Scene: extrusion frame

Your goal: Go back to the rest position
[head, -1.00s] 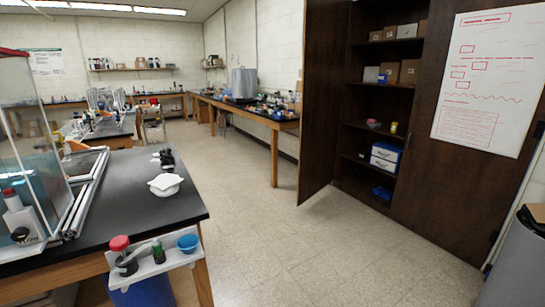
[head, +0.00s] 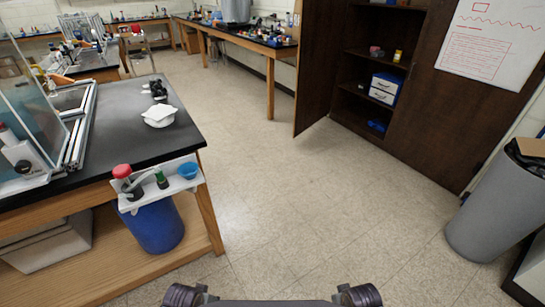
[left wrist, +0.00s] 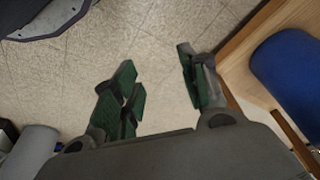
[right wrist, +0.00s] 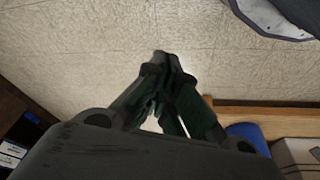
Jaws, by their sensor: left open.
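My left gripper (left wrist: 157,92) shows in the left wrist view, its green-padded fingers spread apart with bare floor between them. It holds nothing. My right gripper (right wrist: 166,72) shows in the right wrist view, its dark green fingers drawn together at the tips over the floor. No object shows between them. In the head view only dark parts of my own body show at the bottom edge; neither gripper's fingertips can be seen there.
A black-topped bench (head: 130,125) with a white dish (head: 159,116) and a bottle holder (head: 157,180) stands at left. A blue bin (head: 155,228) sits on its lower shelf. A grey bin (head: 490,215) stands at right, near the dark cabinet (head: 455,110). The floor (head: 300,200) between is clear.

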